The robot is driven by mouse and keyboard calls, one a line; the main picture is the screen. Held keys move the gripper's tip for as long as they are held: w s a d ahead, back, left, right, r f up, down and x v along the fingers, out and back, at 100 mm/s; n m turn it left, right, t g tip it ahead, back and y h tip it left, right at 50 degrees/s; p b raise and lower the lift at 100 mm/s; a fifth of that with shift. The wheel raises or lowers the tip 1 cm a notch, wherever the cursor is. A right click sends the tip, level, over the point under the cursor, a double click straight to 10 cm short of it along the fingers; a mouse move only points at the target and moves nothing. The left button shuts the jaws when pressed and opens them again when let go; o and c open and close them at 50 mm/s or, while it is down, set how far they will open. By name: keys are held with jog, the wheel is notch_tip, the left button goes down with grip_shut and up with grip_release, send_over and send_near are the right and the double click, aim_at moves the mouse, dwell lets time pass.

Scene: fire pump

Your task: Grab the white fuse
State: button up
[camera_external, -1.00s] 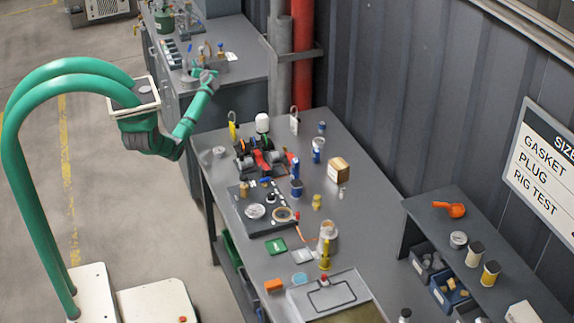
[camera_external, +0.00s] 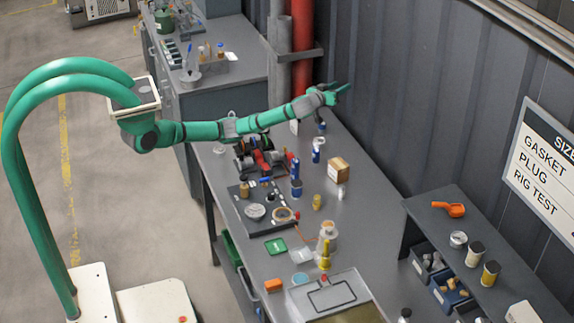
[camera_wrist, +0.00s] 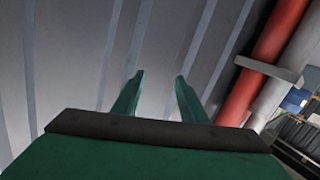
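I cannot make out for sure which small item is the white fuse. A small blue-and-white cylinder (camera_external: 317,152) stands at the back of the grey workbench (camera_external: 357,216). My gripper (camera_external: 347,88) is stretched out to the right, raised above the bench's far end near the wall, and points at the wall. In the wrist view my gripper (camera_wrist: 158,82) has its two green fingers apart, with only the wall between them. My arm hides part of the bench's far end.
A small brown box (camera_external: 338,170), blue cylinders (camera_external: 296,186) and a dark panel (camera_external: 262,222) crowd the bench. A red pipe (camera_external: 302,60) rises behind it, also in the wrist view (camera_wrist: 255,80). A grey shelf (camera_external: 470,240) stands at right. The wall (camera_external: 420,90) is close.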

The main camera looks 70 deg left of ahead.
aim_at(341, 188)
jog(key=s+d+f+m+h, duration=0.1)
jog(key=d+f+m+h, duration=0.15)
jog(key=d+f, duration=1.05)
jog(key=s+d+f+g, duration=0.1)
jog(key=s+d+f, duration=0.1)
jog(key=d+f, duration=0.2)
jog(key=s+d+f+g+h, duration=0.1)
jog(key=s+d+f, duration=0.2)
jog(key=f, duration=0.4)
jog(key=s+d+f+m+g, duration=0.1)
jog(key=s+d+f, duration=0.2)
jog(key=d+f, duration=0.2)
jog(key=shift+s+f+h, duration=0.15)
jog(key=shift+f+h, duration=0.1)
jog(key=shift+f, duration=0.8)
jog(key=shift+x, duration=2.3)
grip_shut()
